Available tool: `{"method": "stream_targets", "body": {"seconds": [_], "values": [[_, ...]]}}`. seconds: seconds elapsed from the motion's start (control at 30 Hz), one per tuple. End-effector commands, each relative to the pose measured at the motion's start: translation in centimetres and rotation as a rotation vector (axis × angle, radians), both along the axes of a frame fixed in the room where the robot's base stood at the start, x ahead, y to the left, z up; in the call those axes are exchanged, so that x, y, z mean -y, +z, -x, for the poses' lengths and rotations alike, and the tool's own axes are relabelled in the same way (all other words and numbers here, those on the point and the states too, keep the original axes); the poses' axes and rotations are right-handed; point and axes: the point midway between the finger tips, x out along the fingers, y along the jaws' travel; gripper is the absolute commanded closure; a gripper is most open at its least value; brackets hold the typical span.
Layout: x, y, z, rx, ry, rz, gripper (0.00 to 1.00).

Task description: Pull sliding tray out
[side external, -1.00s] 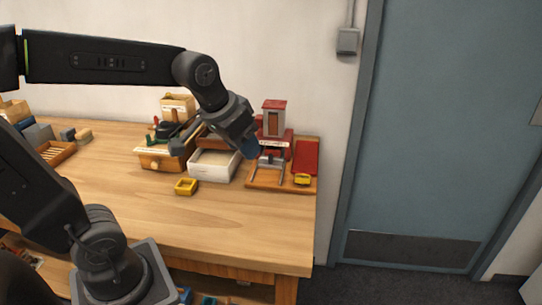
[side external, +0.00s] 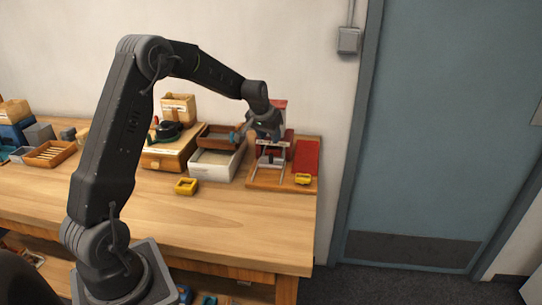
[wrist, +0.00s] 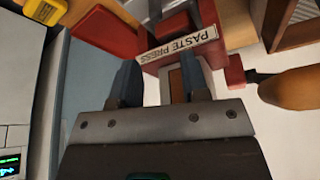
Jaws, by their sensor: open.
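A shallow brown wooden tray (side external: 218,137) rests over a white open box (side external: 215,166) on the bench. No part is clearly marked as the sliding tray. My gripper (side external: 262,138) is at the red press, to the right of the brown tray, and hides part of the press. In the wrist view, my gripper (wrist: 165,80) is open with its two blue-grey fingers apart and nothing held. The red press (wrist: 120,35), labelled PASTE PRESS, lies beyond the fingertips. A rounded wooden handle (wrist: 295,88) is to the right of the fingers. Brown wooden edges (wrist: 290,30) show at upper right.
A wooden drawer box (side external: 165,155) stands left of the white box. A small yellow block (side external: 186,186) lies in front, and another yellow piece (side external: 303,179) sits on the press board. A red plate (side external: 306,158) is at the right. The bench front (side external: 150,215) is clear.

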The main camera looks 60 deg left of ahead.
Motion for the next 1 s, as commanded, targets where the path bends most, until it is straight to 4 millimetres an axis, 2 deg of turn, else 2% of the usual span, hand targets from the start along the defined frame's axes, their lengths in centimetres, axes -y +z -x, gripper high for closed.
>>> {"method": "stream_targets", "body": {"seconds": [0.2, 0.4, 0.6, 0.87, 1.0], "values": [[0.1, -4.2, 0.1, -0.005, -0.001, 0.003, 0.58], [-0.1, -7.0, -0.5, -0.004, -0.001, 0.001, 0.58], [-0.3, -8.1, -1.0, -0.001, -0.001, -0.001, 0.58], [-0.4, -8.2, -1.0, -0.001, -0.001, -0.001, 0.58], [-0.4, -8.2, -1.0, -0.001, -0.001, -0.001, 0.71]]}}
